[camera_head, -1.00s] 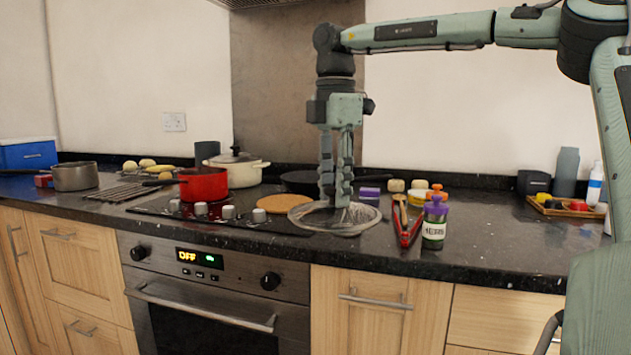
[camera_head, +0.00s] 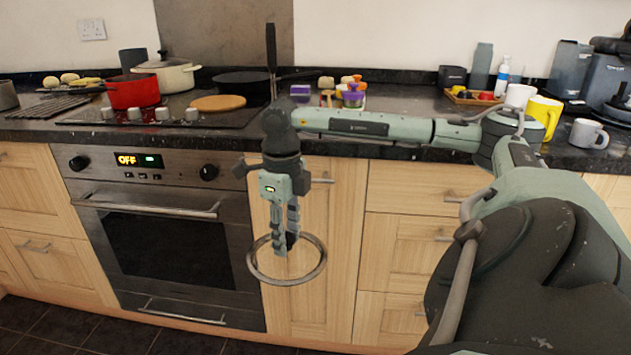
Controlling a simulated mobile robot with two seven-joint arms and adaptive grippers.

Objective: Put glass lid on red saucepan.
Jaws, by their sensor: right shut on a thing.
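The glass lid (camera_head: 302,266), a clear disc with a metal rim, hangs in front of the wooden cabinet doors, below counter height. My right gripper (camera_head: 285,245) points down and is shut on the lid near its middle; the fingers hide part of it. The red saucepan (camera_head: 133,92) stands on the hob at the left, upright, with its top open. The lid is apart from the saucepan, lower and to its right. My left gripper is not in view.
A cream pot with a lid (camera_head: 172,76) stands behind the saucepan. A round wooden board (camera_head: 218,103) and a black pan (camera_head: 242,84) are to its right. The counter edge runs between the lid and the hob. Mugs (camera_head: 588,133) stand at the right.

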